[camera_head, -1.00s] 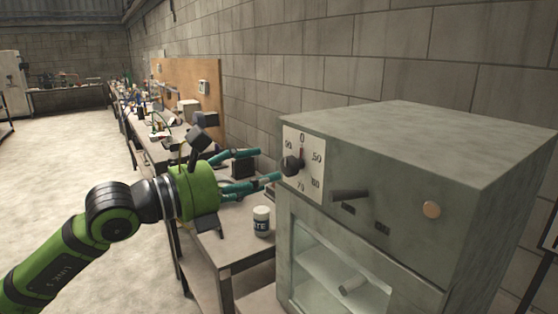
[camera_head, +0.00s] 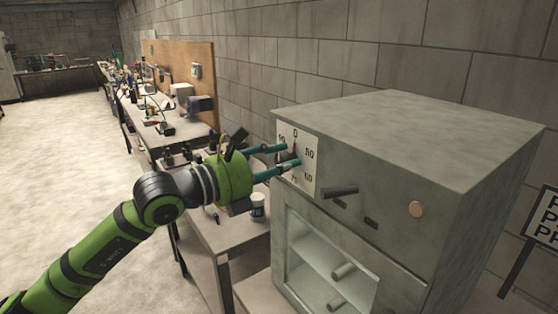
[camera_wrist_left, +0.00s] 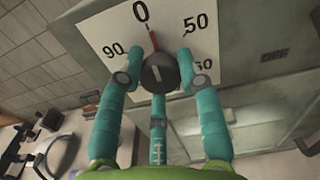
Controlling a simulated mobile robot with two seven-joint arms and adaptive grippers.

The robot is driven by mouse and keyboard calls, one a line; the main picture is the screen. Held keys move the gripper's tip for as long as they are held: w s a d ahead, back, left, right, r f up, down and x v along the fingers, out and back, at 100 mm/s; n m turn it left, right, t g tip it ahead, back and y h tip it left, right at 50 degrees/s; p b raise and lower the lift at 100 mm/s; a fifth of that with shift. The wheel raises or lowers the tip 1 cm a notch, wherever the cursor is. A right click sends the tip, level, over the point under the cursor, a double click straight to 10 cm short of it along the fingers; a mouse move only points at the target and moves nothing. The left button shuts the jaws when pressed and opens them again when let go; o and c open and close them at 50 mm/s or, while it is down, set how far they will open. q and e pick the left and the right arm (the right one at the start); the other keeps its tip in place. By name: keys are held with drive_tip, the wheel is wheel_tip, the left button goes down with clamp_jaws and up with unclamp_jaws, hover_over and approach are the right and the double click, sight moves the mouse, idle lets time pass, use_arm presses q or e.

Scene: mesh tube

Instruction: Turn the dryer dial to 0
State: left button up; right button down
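The grey dryer (camera_head: 400,135) stands at the right in the head view. Its white dial plate (camera_head: 311,180) carries printed numbers. In the left wrist view, the round black dial knob (camera_wrist_left: 160,75) is in the middle, and its red pointer (camera_wrist_left: 153,42) points up, close to the 0 (camera_wrist_left: 140,11). My left gripper (camera_head: 287,158) is at the plate, its green palm facing the dryer. In the left wrist view, its teal fingers (camera_wrist_left: 157,78) lie on both sides of the knob and below it. They are apart, and firm contact cannot be told. My right gripper is out of view.
A dark handle (camera_head: 340,192) sticks out right of the dial plate. A bench (camera_head: 225,235) with a white jar (camera_head: 258,206) stands below my left gripper. Cluttered benches line the wall behind. The floor at left is clear.

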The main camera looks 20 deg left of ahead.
use_arm(q)
drive_tip(key=shift+n+b, duration=0.4)
drive_tip(key=shift+b, duration=0.35)
drive_tip(key=shift+r, duration=0.15)
drive_tip(key=o, duration=1.1)
drive_tip(key=shift+r, duration=0.1)
drive_tip(key=shift+o, duration=0.3)
drive_tip(key=v, duration=1.2)
